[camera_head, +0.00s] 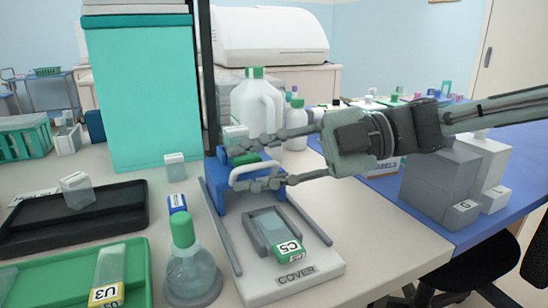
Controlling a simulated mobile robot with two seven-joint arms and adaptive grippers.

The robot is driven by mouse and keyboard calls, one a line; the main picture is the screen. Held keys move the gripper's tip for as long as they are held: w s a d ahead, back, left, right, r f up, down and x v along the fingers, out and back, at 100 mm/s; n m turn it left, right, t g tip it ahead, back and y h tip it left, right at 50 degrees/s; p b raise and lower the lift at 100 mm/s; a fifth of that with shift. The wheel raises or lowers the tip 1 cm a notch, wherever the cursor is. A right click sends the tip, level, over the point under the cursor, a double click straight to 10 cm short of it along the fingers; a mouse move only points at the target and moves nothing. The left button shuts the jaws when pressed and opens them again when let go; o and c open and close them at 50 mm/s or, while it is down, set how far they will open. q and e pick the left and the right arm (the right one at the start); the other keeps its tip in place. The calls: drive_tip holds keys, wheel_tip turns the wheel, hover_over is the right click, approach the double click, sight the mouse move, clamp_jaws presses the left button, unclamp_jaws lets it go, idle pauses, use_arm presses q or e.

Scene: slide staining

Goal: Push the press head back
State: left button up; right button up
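The press has a blue head (234,201) with a white loop handle (252,168), at the far end of a white base (300,287) marked COVER. Grey rails run along the base. A slide box with a green end labelled C5 (289,250) lies in a grey holder nearer the front. My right gripper (252,168) comes in from the right with its fingers spread, one beyond the handle and one on its near side. Whether a finger touches the head or handle is unclear. The fingers partly hide the head. My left gripper is out of view.
A green-capped flask (191,266) stands left of the base. A black tray (100,238) and a green tray (140,285) lie farther left. A tall teal box (142,95) and a white jug (258,105) stand behind. Grey boxes (437,186) stand on the right.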

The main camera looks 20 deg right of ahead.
drive_tip(key=v, duration=1.2)
drive_tip(key=shift+a+f, duration=0.1)
